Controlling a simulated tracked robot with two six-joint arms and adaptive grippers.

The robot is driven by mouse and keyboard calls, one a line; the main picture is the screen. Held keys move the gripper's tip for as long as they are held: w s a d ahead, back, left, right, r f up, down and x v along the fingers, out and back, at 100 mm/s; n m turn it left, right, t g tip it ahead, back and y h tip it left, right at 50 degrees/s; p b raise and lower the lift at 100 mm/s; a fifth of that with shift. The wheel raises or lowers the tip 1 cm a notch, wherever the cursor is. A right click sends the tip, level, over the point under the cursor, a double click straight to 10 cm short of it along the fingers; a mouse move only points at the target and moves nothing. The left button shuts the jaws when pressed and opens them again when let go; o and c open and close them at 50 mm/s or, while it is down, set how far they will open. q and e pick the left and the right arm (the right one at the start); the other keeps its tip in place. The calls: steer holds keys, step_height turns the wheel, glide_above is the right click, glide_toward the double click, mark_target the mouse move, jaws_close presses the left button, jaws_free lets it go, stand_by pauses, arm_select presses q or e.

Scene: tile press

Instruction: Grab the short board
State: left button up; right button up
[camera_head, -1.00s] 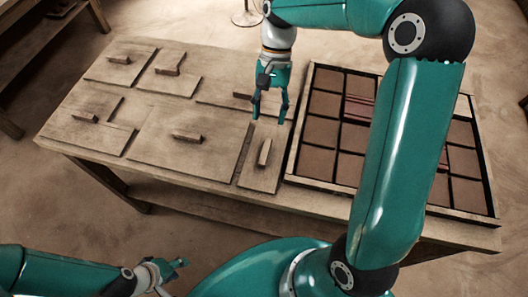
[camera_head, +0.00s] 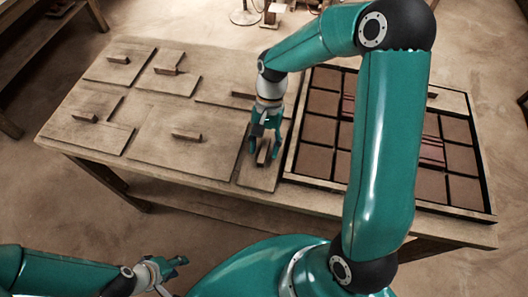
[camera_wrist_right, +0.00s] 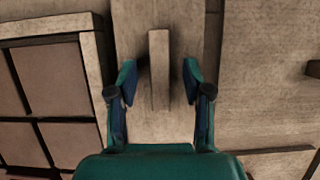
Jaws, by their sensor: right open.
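The short board (camera_head: 252,180) is a small narrow wooden board with a raised wooden handle block (camera_head: 262,152). It lies on the table just left of the tile tray. My right gripper (camera_head: 263,151) is open and low over this board. In the right wrist view its two fingers (camera_wrist_right: 160,82) stand one on each side of the handle block (camera_wrist_right: 159,58), with a gap on both sides. Part of the board is hidden by the gripper. My left gripper (camera_head: 176,268) is at the bottom left, away from the table, and its opening is unclear.
Several other handled boards cover the table's left part, including a large board (camera_head: 150,160) beside the short one. The tile tray (camera_head: 292,158), with brown tiles, is at the right, partly hidden by my right arm. The table's front strip is bare.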

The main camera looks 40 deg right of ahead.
steer(key=shift+c, duration=0.2)
jaws_close()
steer(key=shift+r, duration=0.15)
